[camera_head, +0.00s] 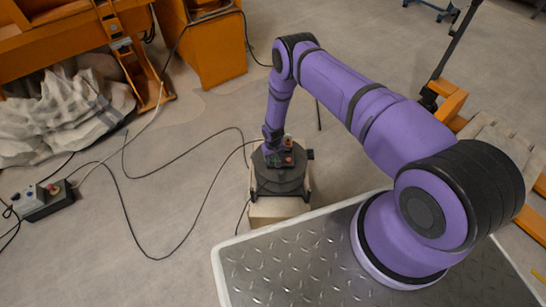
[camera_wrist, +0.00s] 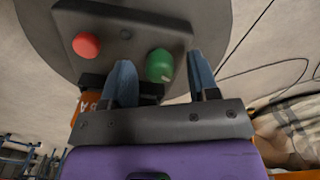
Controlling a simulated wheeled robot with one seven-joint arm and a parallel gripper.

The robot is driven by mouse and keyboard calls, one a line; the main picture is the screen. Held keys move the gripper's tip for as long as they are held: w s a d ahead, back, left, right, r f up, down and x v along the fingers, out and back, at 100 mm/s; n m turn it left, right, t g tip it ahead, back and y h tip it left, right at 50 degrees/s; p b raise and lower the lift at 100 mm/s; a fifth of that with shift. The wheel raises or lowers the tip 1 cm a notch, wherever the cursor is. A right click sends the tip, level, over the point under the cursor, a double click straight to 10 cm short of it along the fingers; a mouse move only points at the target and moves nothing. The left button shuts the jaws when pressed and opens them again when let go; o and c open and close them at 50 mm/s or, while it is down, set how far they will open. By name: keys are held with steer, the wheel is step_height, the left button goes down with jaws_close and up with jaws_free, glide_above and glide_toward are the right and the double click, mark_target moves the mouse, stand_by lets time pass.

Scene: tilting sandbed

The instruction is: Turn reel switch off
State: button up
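The reel (camera_head: 279,181) is a dark round drum on a pale block, below the end of my arm in the head view. Its dark switch box (camera_wrist: 125,20) carries a red button (camera_wrist: 87,45) and a green button (camera_wrist: 159,65) in the wrist view. My gripper (camera_wrist: 160,62) is open and empty, with two blue fingers pointing at the box. In the wrist view, the green button appears between the fingers and the red one lies left of the left finger. I cannot tell whether a finger touches the box. In the head view, my arm partly hides the box.
Black cables run across the floor left of the reel. A small control box (camera_head: 47,201) with a red button lies at far left. Orange machinery (camera_head: 205,45) stands behind. A metal tread-plate surface (camera_head: 290,270) is in front. An orange pallet truck (camera_head: 450,100) is at right.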

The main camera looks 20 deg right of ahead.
steer(key=shift+r, duration=0.1)
step_height(320, 180, up, 11)
steer(key=shift+f, duration=0.2)
stand_by(0.4)
stand_by(0.4)
